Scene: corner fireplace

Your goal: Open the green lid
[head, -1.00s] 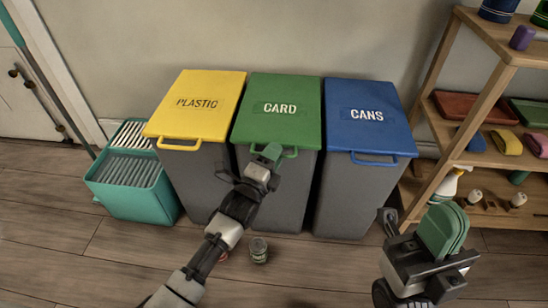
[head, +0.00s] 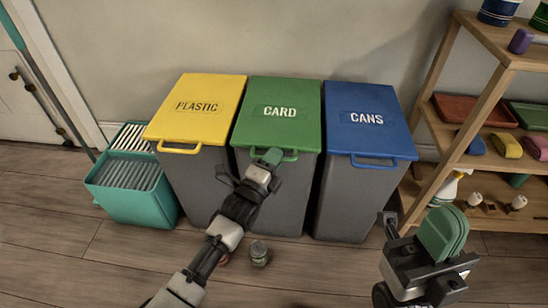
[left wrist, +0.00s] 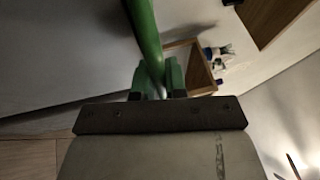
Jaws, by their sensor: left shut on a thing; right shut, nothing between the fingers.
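The green lid (head: 281,96), marked CARD, lies closed on the middle grey bin, with its loop handle (head: 289,155) at the front edge. My left gripper (head: 270,156) is at this handle. In the left wrist view the green handle bar (left wrist: 146,45) runs down between the fingers of my left gripper (left wrist: 157,82), which is shut on it. The fingers hide part of the handle in the head view. My right gripper (head: 443,232) is shut and empty, low at the right, away from the bins.
A yellow PLASTIC lid (head: 197,103) and a blue CANS lid (head: 367,118) flank the green one, both closed. A small jar (head: 259,251) stands on the floor by my left arm. A teal bin (head: 133,195) is at the left, a wooden shelf (head: 479,90) at the right.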

